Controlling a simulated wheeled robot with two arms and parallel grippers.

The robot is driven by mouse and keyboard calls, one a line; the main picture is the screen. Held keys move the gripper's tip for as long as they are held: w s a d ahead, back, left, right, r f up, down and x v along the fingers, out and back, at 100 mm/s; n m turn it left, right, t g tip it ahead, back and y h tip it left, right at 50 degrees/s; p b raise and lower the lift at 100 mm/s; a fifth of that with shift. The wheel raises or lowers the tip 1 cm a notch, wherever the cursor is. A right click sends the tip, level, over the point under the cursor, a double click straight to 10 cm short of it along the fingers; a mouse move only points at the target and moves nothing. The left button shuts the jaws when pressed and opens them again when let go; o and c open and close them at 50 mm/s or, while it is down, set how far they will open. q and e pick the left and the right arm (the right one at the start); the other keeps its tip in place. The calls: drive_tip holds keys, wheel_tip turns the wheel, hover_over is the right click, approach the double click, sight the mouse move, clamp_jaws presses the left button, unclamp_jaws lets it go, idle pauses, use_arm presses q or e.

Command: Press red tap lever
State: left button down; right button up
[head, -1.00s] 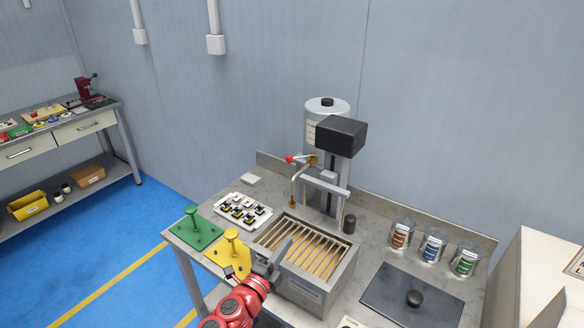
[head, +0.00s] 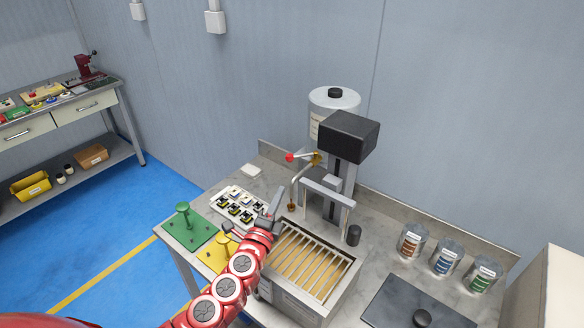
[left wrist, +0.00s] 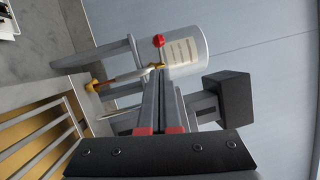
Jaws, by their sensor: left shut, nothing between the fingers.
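The red tap lever (head: 291,157) sticks out to the left of a brass tap (head: 315,158) under a white cylindrical tank (head: 333,103). The lever's red knob also shows in the left wrist view (left wrist: 158,41), with the tank (left wrist: 185,50) behind it. My left gripper (head: 274,203) is shut and empty, above the bench near the grated tray, lower than the lever and apart from it. In the left wrist view its closed fingers (left wrist: 160,105) point up toward the tap, with the red knob beyond their tips. My right gripper is not in view.
A grated tray (head: 345,290) stands below the tap, beside a black-headed column (head: 348,137). Green (head: 188,236) and yellow (head: 213,262) plates with posts and a white tray of small parts (head: 220,200) lie to the left. Labelled jars (head: 412,241) stand right.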

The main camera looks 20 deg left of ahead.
use_arm(q)
drive_tip(key=p, duration=0.2)
approach(302, 156)
drive_tip(key=w+a, duration=0.1)
drive_tip(key=w, duration=0.2)
drive_tip(key=shift+w+a+r, duration=0.1)
drive_tip(key=shift+w+a, duration=0.1)
drive_tip(key=shift+w, duration=0.25)
